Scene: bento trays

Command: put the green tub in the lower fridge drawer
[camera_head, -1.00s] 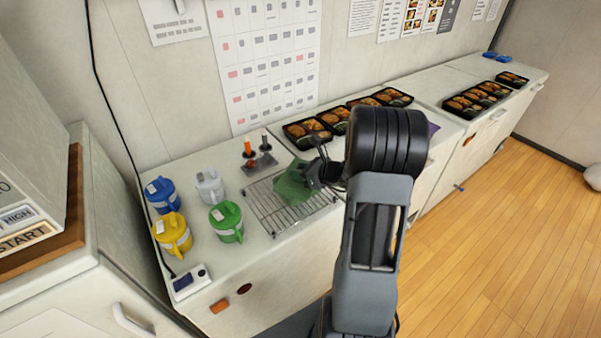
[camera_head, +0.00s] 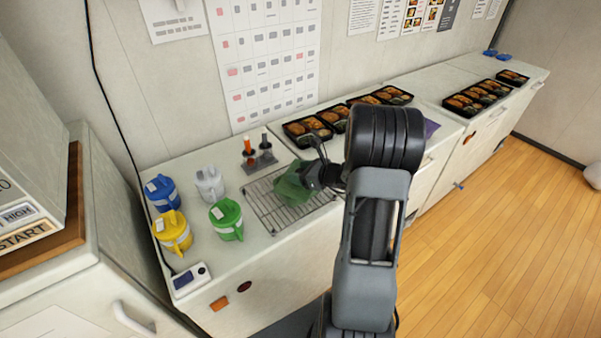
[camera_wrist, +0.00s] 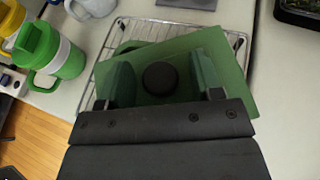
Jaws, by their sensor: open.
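The green tub (camera_head: 288,190) sits on the wire rack (camera_head: 260,207) on the counter. In the wrist view its flat square green top (camera_wrist: 185,45) lies turned at an angle, with a dark round knob (camera_wrist: 160,78) in the middle. My gripper (camera_head: 313,177) is over the tub in the head view. In the wrist view my gripper (camera_wrist: 160,80) is open, with one finger on each side of the knob and gaps between. Whether the fingers touch the tub's top cannot be told. I cannot identify the lower fridge drawer in these views.
Blue (camera_head: 162,194), yellow (camera_head: 172,232), white (camera_head: 210,184) and green (camera_head: 227,220) jugs stand left of the rack. A small holder (camera_head: 260,163) is behind it. Black bento trays (camera_head: 310,131) line the back. Wooden floor (camera_head: 500,220) is open at right.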

